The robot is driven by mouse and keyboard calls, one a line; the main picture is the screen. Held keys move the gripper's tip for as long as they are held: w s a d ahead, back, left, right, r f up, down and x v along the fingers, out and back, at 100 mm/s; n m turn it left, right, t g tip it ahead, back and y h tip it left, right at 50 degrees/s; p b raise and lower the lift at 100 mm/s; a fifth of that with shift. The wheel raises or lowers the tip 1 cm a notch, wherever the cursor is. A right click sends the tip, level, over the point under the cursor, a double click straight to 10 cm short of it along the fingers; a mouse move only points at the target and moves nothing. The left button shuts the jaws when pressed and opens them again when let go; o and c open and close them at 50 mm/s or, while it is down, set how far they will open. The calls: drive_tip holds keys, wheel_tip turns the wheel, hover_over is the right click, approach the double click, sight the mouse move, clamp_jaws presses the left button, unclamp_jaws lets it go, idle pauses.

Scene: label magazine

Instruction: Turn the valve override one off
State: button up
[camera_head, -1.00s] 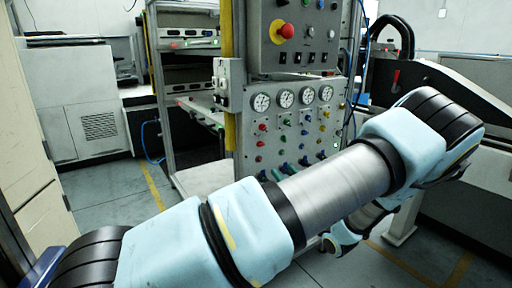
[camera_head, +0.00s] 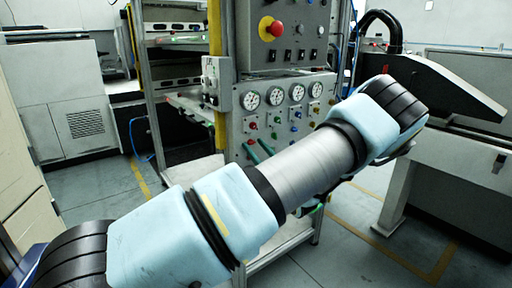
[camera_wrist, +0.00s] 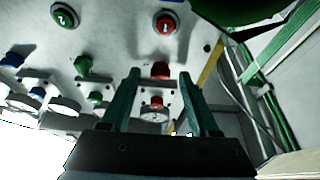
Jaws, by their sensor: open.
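The valve panel (camera_head: 234,98) stands ahead, with a row of gauges and several coloured knobs below them. My arm crosses in front of it and hides its lower right part. In the wrist view, the panel face (camera_wrist: 105,52) is close. My gripper (camera_wrist: 159,74) is open, its two green fingers apart and pointing at the panel. A red knob (camera_wrist: 160,70) and a smaller red knob (camera_wrist: 156,102) show between the fingers. A red numbered button (camera_wrist: 165,23) and a green numbered button (camera_wrist: 64,17) lie beyond. I cannot tell which control is valve override one, or whether the fingers touch anything.
A control box with a red stop button (camera_head: 271,28) on yellow sits above the gauges. Blue knobs (camera_wrist: 38,93) and a green knob (camera_wrist: 95,97) are left of my fingers. A dark-topped machine (camera_head: 440,90) stands at right. Floor (camera_head: 352,258) is clear at lower right.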

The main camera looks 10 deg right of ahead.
drive_tip(key=shift+c, duration=0.4)
clamp_jaws()
